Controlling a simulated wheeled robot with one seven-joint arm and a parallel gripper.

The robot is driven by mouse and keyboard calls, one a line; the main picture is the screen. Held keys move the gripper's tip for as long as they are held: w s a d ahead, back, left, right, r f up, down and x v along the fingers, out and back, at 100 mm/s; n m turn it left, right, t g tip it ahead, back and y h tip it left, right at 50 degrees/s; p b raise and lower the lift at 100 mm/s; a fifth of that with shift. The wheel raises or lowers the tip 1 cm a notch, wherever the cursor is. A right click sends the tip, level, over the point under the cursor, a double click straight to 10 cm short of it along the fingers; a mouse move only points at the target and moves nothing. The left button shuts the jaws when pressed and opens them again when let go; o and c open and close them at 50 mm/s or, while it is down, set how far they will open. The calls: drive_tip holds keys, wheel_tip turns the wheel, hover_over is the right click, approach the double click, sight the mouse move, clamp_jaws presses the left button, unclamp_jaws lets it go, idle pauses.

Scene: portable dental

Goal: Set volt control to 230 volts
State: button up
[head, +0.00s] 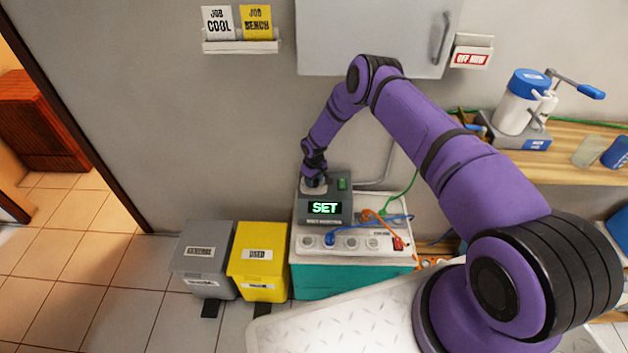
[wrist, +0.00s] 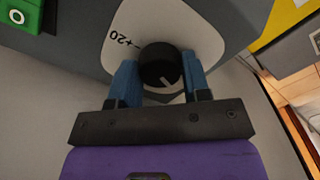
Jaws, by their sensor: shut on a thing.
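The volt control looks to be the round black knob (wrist: 160,68) with a pale pointer line, on a white dial plate (wrist: 185,18) of a dark grey unit. Part of a marking reading "+20" shows beside it in the wrist view. In the head view the unit (head: 338,216) sits on a teal and white cabinet, and its display (head: 325,208) reads "SET" in green. My gripper (wrist: 160,80) has its blue fingers on both sides of the knob, shut on it. It also shows at the unit's top in the head view (head: 314,183), where it hides the knob.
A green switch (head: 343,184) is beside the dial. The cabinet (head: 350,280) has several sockets, blue and orange cables and a red switch (head: 398,243). Grey (head: 205,262) and yellow (head: 262,265) bins stand left. A wall cabinet (head: 372,35) hangs above.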

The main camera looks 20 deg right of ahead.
drive_tip(key=shift+n, duration=2.2)
drive_tip(key=o, duration=0.9)
wheel_tip(320, 180, up, 11)
drive_tip(key=shift+f, duration=0.1)
drive_tip(key=shift+s, duration=0.1)
